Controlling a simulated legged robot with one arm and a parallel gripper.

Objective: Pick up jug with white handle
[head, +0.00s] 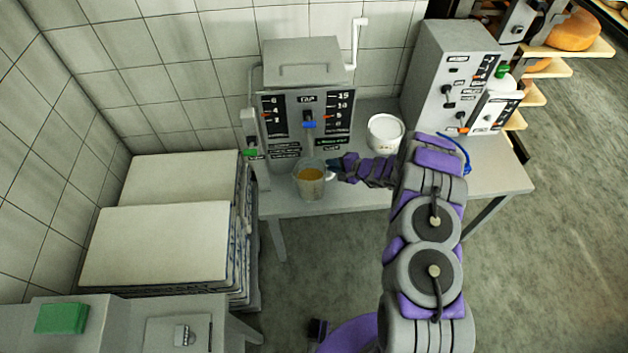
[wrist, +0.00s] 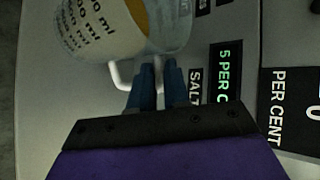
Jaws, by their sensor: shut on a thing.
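The jug (head: 311,184) is a clear measuring jug with an amber liquid in it, at the front edge of the table below the tap machine. In the wrist view the jug (wrist: 150,30) shows "ml" markings, and its white handle (wrist: 121,76) points toward my gripper. My gripper (head: 334,171) reaches in from the right at the jug's handle side. In the wrist view the blue fingers of my gripper (wrist: 158,75) are close together on the handle, hiding part of it. I cannot tell whether the jug touches the table.
A grey tap machine (head: 306,95) with dials stands behind the jug on the table (head: 480,180). A white bucket (head: 384,133) and a second control box (head: 450,80) stand to the right. Stacked white-topped slabs (head: 155,245) are at left. Cheese wheels (head: 573,32) sit on shelves at upper right.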

